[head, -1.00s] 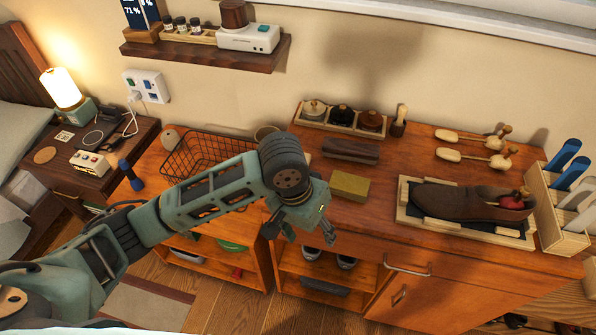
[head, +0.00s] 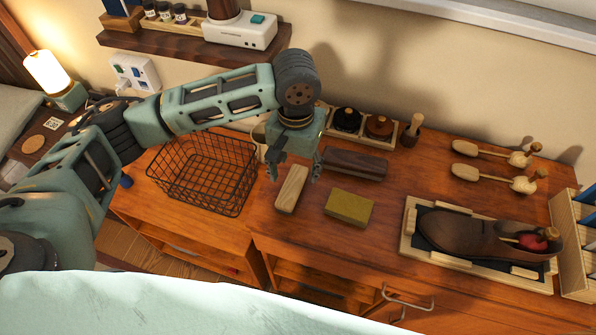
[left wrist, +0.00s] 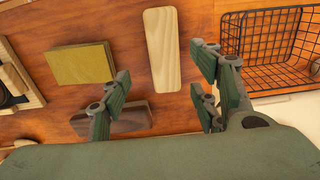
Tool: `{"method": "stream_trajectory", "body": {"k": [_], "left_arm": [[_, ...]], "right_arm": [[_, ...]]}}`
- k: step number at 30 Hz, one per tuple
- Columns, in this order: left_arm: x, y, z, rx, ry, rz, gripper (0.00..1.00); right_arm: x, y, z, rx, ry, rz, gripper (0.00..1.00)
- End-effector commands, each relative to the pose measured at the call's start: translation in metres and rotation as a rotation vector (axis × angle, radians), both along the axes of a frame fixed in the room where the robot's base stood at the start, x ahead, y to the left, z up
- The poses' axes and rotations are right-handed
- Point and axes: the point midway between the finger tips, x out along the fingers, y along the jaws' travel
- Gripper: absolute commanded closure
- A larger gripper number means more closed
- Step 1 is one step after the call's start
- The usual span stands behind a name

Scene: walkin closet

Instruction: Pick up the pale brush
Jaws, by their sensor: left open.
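The pale brush (head: 291,189) lies on the wooden cabinet top, between the wire basket and a yellow block. Its long, light wood back faces up; no bristles show. It also shows in the left wrist view (left wrist: 162,50), at the upper middle. My left gripper (head: 294,171) is open and empty, pointing down above the brush's far end. In the left wrist view the fingers (left wrist: 164,75) stand apart, to either side of the brush's line. I see no contact, and the height gap is hard to judge. My right gripper is not in view.
The yellow block (head: 349,207) and a dark brush (head: 355,163) lie close on the right. The black wire basket (head: 203,176) stands close on the left. A shoe (head: 480,235) sits in a wooden tray further right. Jars (head: 346,120) stand behind.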

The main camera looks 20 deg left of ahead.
Motion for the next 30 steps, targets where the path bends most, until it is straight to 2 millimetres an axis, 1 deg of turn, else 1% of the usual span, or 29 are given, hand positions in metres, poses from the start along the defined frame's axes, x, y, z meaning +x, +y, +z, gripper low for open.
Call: {"method": "stream_trajectory", "body": {"k": [4, 10, 12, 14, 18, 24, 26, 30], "left_arm": [[-0.001, 0.001, -0.015, 0.003, 0.004, 0.003, 0.44], [-0.003, 0.005, -0.036, 0.003, 0.003, 0.002, 0.44], [-0.005, 0.008, -0.047, 0.003, 0.005, 0.002, 0.44], [-0.006, 0.009, -0.057, 0.003, 0.004, 0.001, 0.44], [-0.005, 0.008, -0.073, 0.001, 0.002, 0.0, 0.44], [-0.005, 0.008, -0.077, 0.001, 0.0, -0.001, 0.44], [-0.005, 0.008, -0.077, 0.001, 0.0, -0.001, 0.44], [-0.005, 0.008, -0.076, 0.001, 0.0, -0.001, 0.55]], "right_arm": [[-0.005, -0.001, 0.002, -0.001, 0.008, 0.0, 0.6], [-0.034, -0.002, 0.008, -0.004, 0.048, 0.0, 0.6], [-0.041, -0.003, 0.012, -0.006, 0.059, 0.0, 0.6], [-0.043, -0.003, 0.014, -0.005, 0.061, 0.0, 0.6], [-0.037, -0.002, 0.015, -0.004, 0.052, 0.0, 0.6], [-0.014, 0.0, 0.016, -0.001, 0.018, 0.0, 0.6], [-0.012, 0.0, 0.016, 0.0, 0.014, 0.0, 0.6], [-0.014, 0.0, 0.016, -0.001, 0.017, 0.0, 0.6]]}}
